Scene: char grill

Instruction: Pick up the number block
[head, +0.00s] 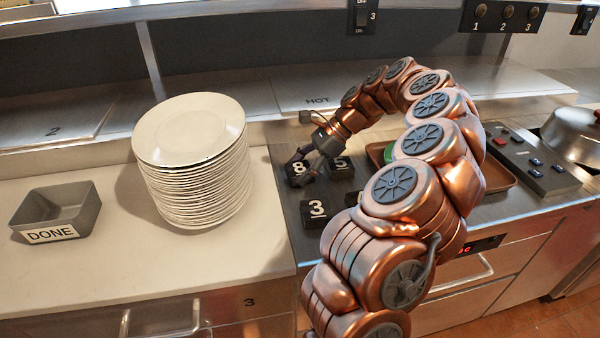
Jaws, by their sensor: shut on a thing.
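Several black number blocks with white digits are on the dark counter section in the middle of the head view. The block marked 8 (298,168) is between the fingers of my gripper (302,167), which is shut on it. I cannot tell whether this block is clear of the counter. The block marked 5 (341,166) is just to the right of the gripper. The block marked 3 (317,210) is in front, toward the counter's near edge. Another dark block (352,199) is mostly hidden behind my arm.
A tall stack of white plates (197,180) stands left of the gripper. A grey bin marked DONE (58,208) is at far left. A brown tray (497,177) with something green, partly hidden by my arm, lies right. A button panel (528,160) and a metal dome (574,132) are farther right.

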